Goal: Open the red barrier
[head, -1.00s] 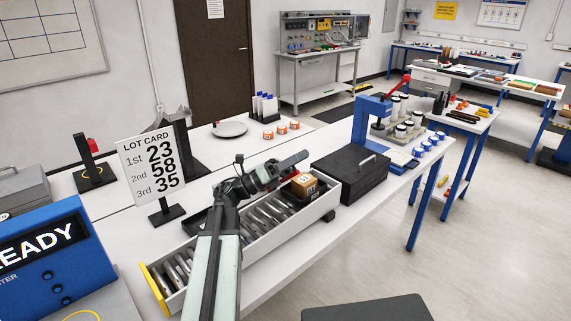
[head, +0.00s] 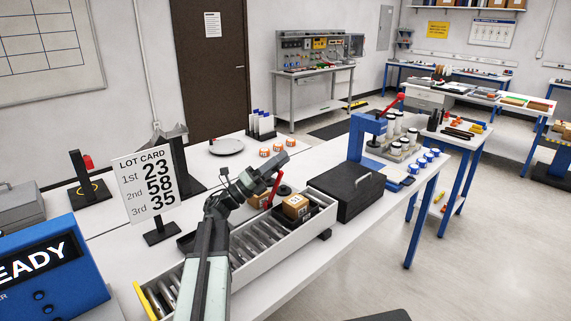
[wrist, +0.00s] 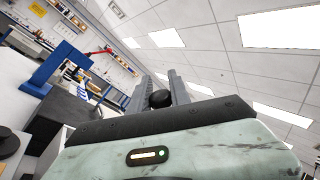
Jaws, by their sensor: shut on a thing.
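The red barrier (head: 274,190) is a slim red bar at the far part of the roller conveyor (head: 221,287). It stands steeply, leaning a little to the right at its top. My gripper (head: 280,164) is at its upper end, jaws pointing up. In the wrist view my gripper (wrist: 160,86) has both fingers around a round black knob (wrist: 159,98) and is shut on it. The red bar itself is hidden in the wrist view. A brown box (head: 296,206) marked 51 sits on the conveyor just right of the barrier. Another brown box (head: 259,199) shows partly behind my arm.
A black case (head: 347,190) stands past the conveyor's far end, with a blue press (head: 358,137) behind it. The lot card (head: 145,184) stands left of my arm. Orange-banded rolls (head: 277,147) and a grey plate (head: 226,146) lie farther back.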

